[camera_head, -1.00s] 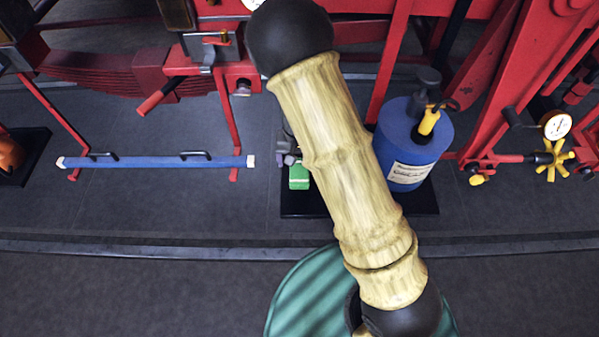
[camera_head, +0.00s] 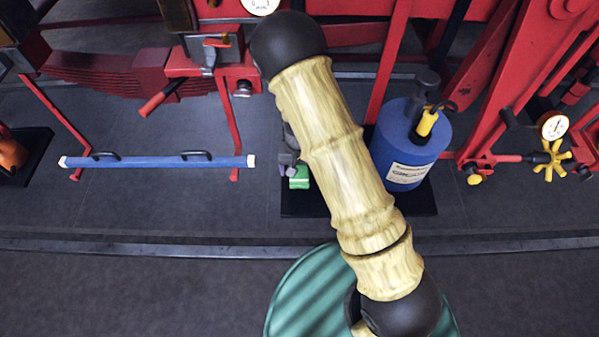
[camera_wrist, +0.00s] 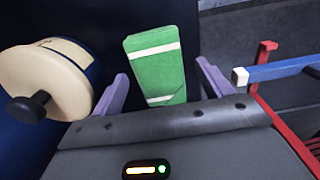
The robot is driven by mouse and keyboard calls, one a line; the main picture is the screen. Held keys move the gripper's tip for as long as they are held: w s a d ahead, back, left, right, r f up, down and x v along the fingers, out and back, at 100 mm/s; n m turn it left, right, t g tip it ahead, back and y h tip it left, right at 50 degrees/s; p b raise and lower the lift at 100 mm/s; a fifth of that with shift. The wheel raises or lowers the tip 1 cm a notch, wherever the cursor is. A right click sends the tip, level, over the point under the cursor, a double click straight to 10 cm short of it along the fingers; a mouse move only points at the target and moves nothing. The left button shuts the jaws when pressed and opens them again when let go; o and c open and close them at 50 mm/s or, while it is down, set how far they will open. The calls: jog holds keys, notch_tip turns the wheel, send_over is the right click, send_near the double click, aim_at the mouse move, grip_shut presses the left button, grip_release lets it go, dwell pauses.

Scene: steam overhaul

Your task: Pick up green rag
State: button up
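The green rag (camera_wrist: 156,66), a folded-looking green block with white stripes, lies on the dark mat in the wrist view. In the head view the rag (camera_head: 300,178) shows as a small green patch beside my arm. My gripper (camera_wrist: 162,82) has its two purple fingers spread wide, one on each side of the rag, with gaps to it. In the head view my gripper (camera_head: 287,161) is just above and left of the rag, partly hidden by my arm.
A blue canister (camera_head: 410,150) stands right of my arm on the black mat (camera_head: 300,207). A cream disc with a black knob (camera_wrist: 45,80) is close to the left finger. A blue bar (camera_head: 150,162) lies left. Red machinery fills the back.

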aim_at(299, 171)
jog(key=c, duration=0.9)
jog(key=shift+c, duration=0.2)
notch_tip(299, 171, up, 10)
jog(key=b, duration=0.1)
